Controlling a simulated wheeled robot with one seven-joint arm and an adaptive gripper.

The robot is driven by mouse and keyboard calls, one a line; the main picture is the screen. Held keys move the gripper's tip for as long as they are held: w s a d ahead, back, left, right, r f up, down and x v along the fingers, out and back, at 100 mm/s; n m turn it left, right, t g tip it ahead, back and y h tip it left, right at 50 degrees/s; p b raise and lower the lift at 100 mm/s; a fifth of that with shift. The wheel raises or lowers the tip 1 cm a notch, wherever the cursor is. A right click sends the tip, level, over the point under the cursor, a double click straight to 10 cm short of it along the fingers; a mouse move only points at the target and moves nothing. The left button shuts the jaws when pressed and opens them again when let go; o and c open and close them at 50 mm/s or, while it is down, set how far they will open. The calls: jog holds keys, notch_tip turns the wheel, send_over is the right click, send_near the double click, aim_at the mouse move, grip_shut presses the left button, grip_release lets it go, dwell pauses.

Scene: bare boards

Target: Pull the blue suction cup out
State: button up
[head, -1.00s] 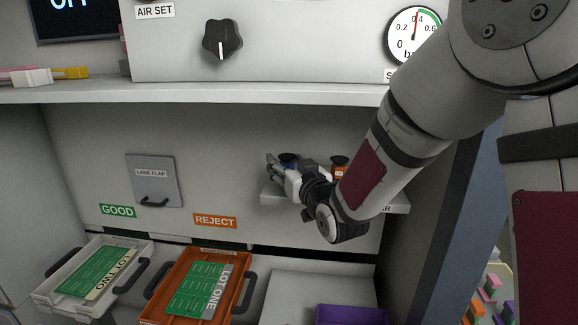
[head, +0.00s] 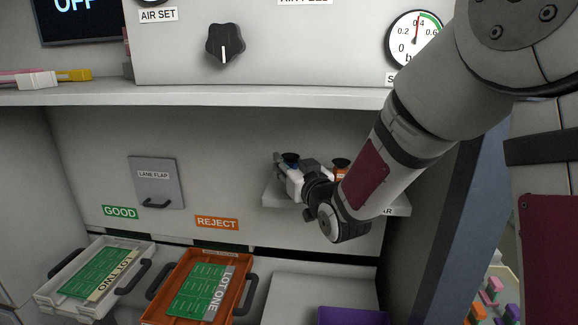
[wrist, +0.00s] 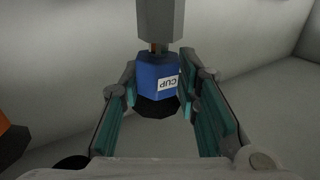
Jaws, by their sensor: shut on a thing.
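The blue suction cup (wrist: 157,75) shows in the wrist view, with a white label reading "CUP" and a black round end. It sits between the two teal-padded fingers of my gripper (wrist: 160,100), which is shut on it. A grey post meets the cup at the top of that view. In the head view my gripper (head: 284,172) is at the small shelf on the back wall, and the cup (head: 291,164) shows only as a bit of blue and black behind the fingers.
An orange cup with a black top (head: 341,168) stands on the small shelf (head: 272,196), right beside my gripper. A larger shelf (head: 230,96) runs above. Below are a white tray (head: 48,294), an orange tray (head: 160,300) and a purple bin (head: 352,316). A lane flap (head: 156,183) is at left.

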jog(key=shift+r, duration=0.35)
jog(key=shift+r+p, duration=1.05)
jog(key=shift+r, duration=2.05)
